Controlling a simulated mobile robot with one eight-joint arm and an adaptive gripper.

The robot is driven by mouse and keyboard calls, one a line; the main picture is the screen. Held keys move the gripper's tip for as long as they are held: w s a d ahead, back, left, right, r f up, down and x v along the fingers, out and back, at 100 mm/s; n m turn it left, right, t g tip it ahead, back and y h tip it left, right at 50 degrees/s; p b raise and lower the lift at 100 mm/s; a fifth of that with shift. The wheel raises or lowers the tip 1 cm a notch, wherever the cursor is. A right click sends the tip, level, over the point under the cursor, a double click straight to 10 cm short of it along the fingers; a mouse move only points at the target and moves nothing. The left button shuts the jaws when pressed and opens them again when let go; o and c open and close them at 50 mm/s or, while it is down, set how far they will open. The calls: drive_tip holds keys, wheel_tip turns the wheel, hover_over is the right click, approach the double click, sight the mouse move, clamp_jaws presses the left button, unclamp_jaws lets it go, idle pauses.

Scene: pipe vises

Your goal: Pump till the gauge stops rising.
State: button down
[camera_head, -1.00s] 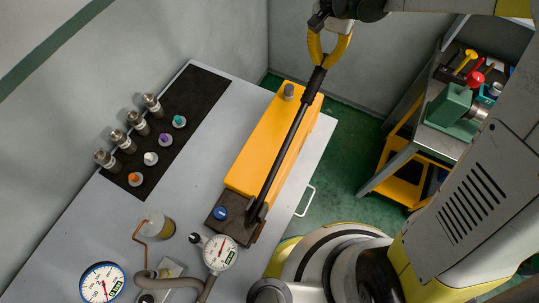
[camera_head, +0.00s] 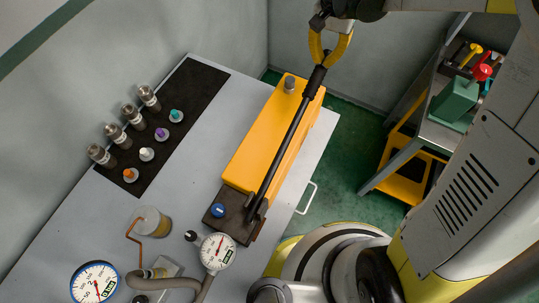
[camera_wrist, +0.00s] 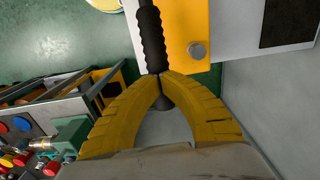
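The hand pump is a long yellow body (camera_head: 262,140) on the bench with a dark block (camera_head: 232,216) at its near end. Its black lever handle (camera_head: 288,150) runs from this block along the body to my gripper (camera_head: 319,64). My gripper's yellow fingers are closed around the tip of the handle's grip. In the wrist view the fingertips (camera_wrist: 161,76) meet at the end of the ribbed black grip (camera_wrist: 152,40). A small white gauge (camera_head: 217,251) stands beside the block, its red needle pointing up. A larger blue-rimmed gauge (camera_head: 96,284) is at the lower left.
A blue knob (camera_head: 218,210) sits on the pump block. A dark mat (camera_head: 160,135) holds several metal fittings and coloured-cap pieces. A clear cup (camera_head: 153,221) and a grey hose (camera_head: 190,284) are near the gauges. A tool cart (camera_head: 410,150) stands at the right.

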drive_tip(key=shift+w+f+b, duration=0.2)
drive_tip(key=shift+f+b, duration=0.25)
drive_tip(key=shift+f, duration=0.45)
drive_tip(key=f+b, duration=0.2)
drive_tip(key=f, duration=0.1)
drive_tip(key=w+f+b, duration=0.1)
drive_tip(key=shift+d+f+b, duration=0.25)
drive_tip(key=shift+f+b, duration=0.05)
drive_tip(key=shift+s, duration=0.1)
drive_tip(key=shift+f, duration=0.15)
drive_tip(key=f+b, duration=0.2)
drive_tip(key=f, duration=0.1)
drive_tip(key=f+b, duration=0.1)
drive_tip(key=shift+w+d+f+b, duration=0.1)
drive_tip(key=shift+w+f+b, duration=0.15)
drive_tip(key=shift+b, duration=0.1)
drive_tip(key=shift+r, duration=0.2)
